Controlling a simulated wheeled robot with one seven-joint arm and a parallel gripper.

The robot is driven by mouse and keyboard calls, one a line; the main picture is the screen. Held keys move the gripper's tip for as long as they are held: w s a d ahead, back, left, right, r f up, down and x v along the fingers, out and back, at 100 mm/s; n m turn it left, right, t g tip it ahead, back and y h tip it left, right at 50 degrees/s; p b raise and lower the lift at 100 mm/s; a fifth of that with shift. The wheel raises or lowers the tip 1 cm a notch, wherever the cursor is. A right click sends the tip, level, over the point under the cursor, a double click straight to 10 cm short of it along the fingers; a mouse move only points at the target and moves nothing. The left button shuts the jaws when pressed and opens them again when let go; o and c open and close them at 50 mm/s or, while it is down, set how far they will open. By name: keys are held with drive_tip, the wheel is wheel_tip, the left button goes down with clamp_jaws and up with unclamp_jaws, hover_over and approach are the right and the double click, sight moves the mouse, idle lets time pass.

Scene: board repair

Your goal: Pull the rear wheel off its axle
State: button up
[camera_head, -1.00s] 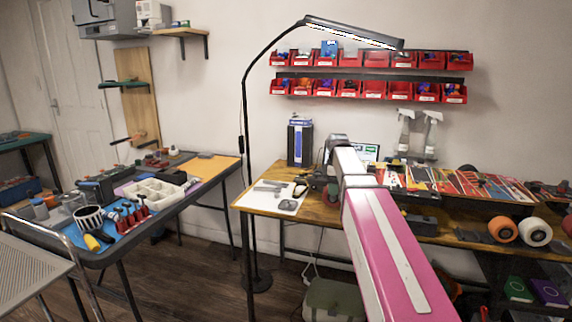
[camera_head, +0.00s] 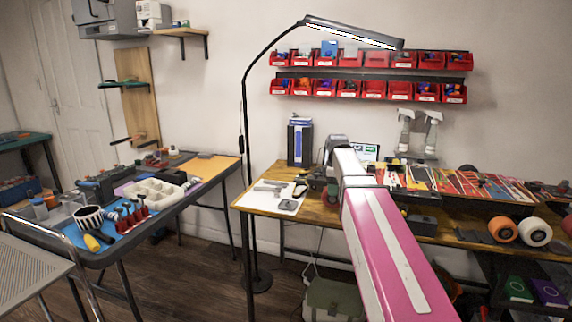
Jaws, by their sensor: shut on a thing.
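My pink and white arm reaches over the wooden bench (camera_head: 262,201). My gripper (camera_head: 325,184) is at its far end, low above the bench, small and partly hidden by the arm. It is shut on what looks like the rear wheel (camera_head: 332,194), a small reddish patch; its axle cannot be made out.
A white sheet (camera_head: 285,204) with grey parts lies on the bench's left. A lamp (camera_head: 355,33) arches above. Red bins (camera_head: 373,90) line the wall. A second table (camera_head: 205,163) with tools stands left. The floor between the tables is mostly clear.

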drive_tip(key=s+a, duration=0.2)
drive_tip(key=s, duration=0.5)
drive_tip(key=shift+a, duration=0.15)
idle(1.0)
drive_tip(key=shift+r, duration=0.1)
drive_tip(key=s+a+r, duration=0.1)
drive_tip(key=s+r, duration=0.4)
drive_tip(key=r, duration=0.2)
drive_tip(key=shift+s+a, duration=0.35)
drive_tip(key=shift+a, duration=0.05)
idle(0.5)
drive_tip(key=shift+f, duration=0.1)
